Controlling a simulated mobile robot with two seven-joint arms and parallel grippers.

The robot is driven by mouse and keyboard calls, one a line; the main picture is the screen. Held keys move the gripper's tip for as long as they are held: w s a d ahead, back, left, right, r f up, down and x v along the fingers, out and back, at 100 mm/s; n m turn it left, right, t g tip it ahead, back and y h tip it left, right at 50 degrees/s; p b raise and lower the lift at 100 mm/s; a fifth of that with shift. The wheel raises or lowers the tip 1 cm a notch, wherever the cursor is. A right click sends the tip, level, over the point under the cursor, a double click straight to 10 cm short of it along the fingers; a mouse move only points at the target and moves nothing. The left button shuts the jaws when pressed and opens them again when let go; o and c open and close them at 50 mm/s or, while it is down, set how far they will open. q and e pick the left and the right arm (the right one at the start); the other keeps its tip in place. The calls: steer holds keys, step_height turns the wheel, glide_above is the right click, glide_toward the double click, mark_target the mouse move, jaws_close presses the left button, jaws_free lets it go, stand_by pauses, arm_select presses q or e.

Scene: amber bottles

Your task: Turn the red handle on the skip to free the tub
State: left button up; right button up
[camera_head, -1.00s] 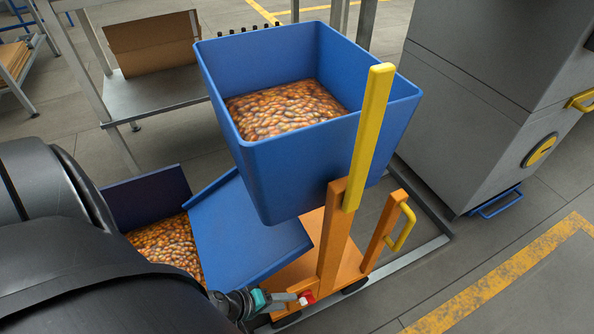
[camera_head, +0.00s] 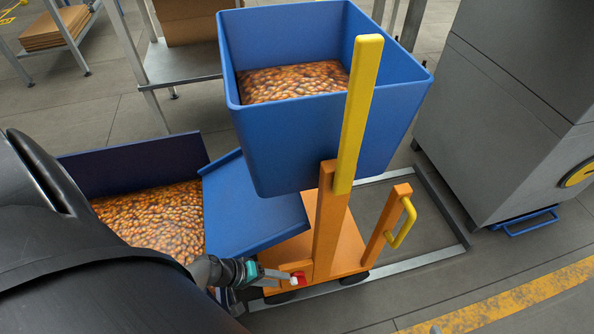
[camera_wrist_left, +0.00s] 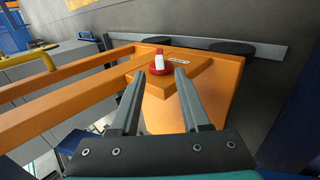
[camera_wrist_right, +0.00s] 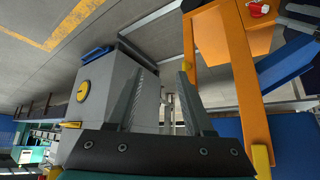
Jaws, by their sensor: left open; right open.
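The blue tub (camera_head: 300,150) sits upright high on the frame, holding amber bottles. My right gripper (camera_wrist_right: 164,74) is open and empty in its wrist view, where the red handle (camera_wrist_right: 258,9) shows at top right, away from it.
A yellow post (camera_head: 356,125) rises in front of the tub. A blue chute (camera_head: 250,212) slopes to a blue bin (camera_head: 130,166) of amber bottles. A grey cabinet (camera_head: 505,110) stands at right. Bare floor (camera_head: 400,285) lies right of the frame.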

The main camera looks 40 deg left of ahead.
mark_target(292, 282)
arm_select(q)
steer(key=shift+b+x, duration=0.65)
steer(key=shift+x, duration=0.75)
steer(key=shift+w+d+f+b, duration=0.35)
steer(key=shift+f+b, duration=0.1)
steer(key=shift+f, duration=0.15)
steer(key=shift+w+d+f+b, duration=0.3)
steer(key=shift+w+f+b, duration=0.1)
steer(key=shift+f, duration=0.15)
steer(key=shift+b+x, duration=0.55)
steer(key=shift+x, duration=0.3)
steer(key=shift+w+d+f+b, duration=0.3)
steer(key=shift+d+f+b, duration=0.1)
steer(key=shift+f, duration=0.1)
arm_select(e)
steer(key=w+a+r+t+y, duration=0.2)
steer(key=a+r+t+y, duration=0.1)
steer(key=a+t, duration=0.5)
steer(key=shift+r+m+t+y, duration=0.15)
steer(key=shift+m+t+y, duration=0.15)
steer(key=shift+t+y, duration=0.3)
arm_select(q)
jaws_close()
steer(key=shift+a, duration=0.1)
